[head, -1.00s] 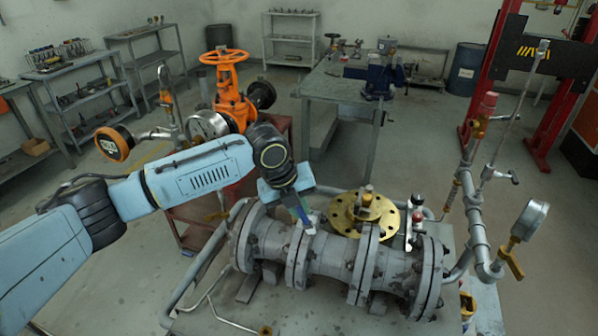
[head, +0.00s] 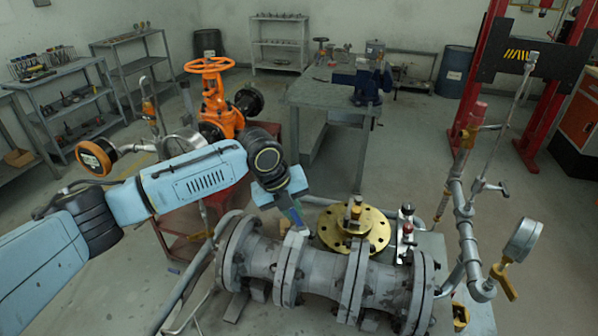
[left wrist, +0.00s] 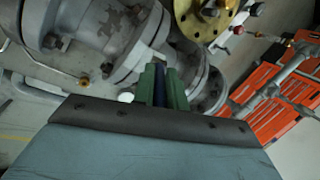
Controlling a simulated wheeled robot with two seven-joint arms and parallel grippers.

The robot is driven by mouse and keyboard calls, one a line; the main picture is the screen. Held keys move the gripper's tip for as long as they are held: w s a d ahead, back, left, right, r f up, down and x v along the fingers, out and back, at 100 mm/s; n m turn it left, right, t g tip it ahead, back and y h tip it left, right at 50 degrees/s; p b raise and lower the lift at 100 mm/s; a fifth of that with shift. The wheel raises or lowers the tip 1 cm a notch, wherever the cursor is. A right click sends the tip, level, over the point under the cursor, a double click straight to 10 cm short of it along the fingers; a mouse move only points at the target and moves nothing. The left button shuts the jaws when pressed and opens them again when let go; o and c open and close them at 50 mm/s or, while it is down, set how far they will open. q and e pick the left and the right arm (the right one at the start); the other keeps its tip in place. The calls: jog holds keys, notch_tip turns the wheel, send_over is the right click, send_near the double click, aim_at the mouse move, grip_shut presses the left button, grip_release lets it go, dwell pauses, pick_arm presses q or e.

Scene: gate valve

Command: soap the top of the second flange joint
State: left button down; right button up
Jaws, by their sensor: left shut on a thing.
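The grey pipe assembly (head: 325,268) lies across the bench with several bolted flange joints along it. The second flange joint from the left (head: 288,270) is upright below my left gripper. My left gripper (head: 294,214) reaches in from the left, tilted downward, its tip over the top of that flange. It is shut on a slim dark blue thing (left wrist: 160,84), seen between its green fingers in the left wrist view. The held thing's far end is largely hidden; I cannot tell whether it touches the flange. My right gripper is not in view.
A brass flange disc (head: 372,238) stands just behind the pipe. Upright piping with a gauge (head: 523,239) rises at the right. An orange valve (head: 214,95) stands behind my left arm. A workbench (head: 330,95) is further back, with open floor right of it.

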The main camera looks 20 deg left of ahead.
pick_arm(q)
jog(key=r+p, duration=0.2)
jog(key=r, duration=0.1)
jog(key=r+p, duration=0.1)
jog(key=shift+s+r, duration=0.2)
jog(key=shift+s, duration=0.1)
jog(key=shift+r+p, duration=0.3)
jog(key=shift+p, duration=0.15)
jog(key=shift+w+r+p, duration=0.2)
jog(key=shift+r+p, duration=0.45)
jog(key=shift+p, duration=0.05)
jog(key=shift+r, duration=1)
